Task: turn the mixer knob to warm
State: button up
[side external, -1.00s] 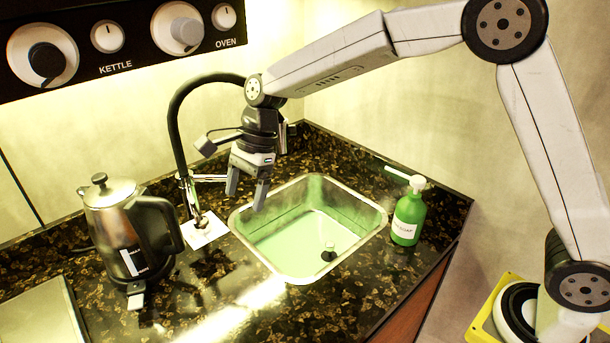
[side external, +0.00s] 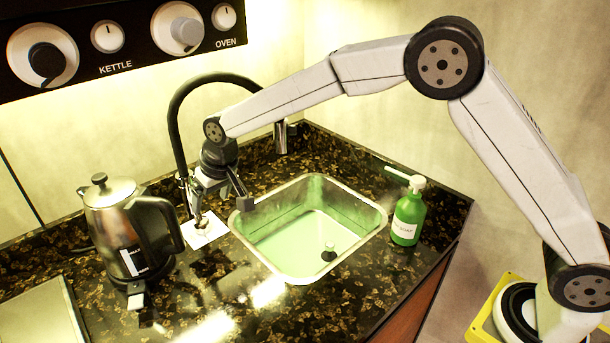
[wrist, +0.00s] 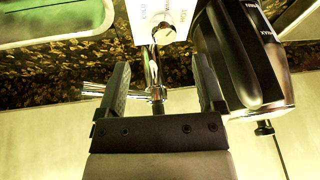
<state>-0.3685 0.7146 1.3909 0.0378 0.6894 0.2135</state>
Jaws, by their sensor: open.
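The mixer is a chrome tap with a tall black curved spout (side external: 172,115), standing behind the sink's left side. In the wrist view its chrome body (wrist: 153,80) lies between the two fingers of my gripper (wrist: 161,66). In the side view my gripper (side external: 220,203) is at the tap and hides most of the lever and body. The fingers are open, and I cannot tell whether either touches the tap.
The steel kettle (side external: 112,215) stands close to the left of the tap. A white card (side external: 203,238) lies at the tap's base. The sink (side external: 262,258) is to the right, with a green soap bottle (side external: 408,222) beyond it. The knob panel (side external: 120,88) is on the wall above.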

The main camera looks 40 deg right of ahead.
aim_at(201, 220)
jog(key=shift+w+a+f+n+t, duration=0.2)
jog(key=shift+w+n, duration=0.1)
jog(key=shift+n, duration=0.4)
jog(key=shift+w+a+f+n+t, duration=0.1)
jog(key=shift+w+a+n+t, duration=0.15)
jog(key=shift+n, duration=0.45)
jog(key=shift+f, duration=0.1)
jog(key=shift+x, duration=3.75)
grip_shut()
jog(key=shift+d, duration=0.1)
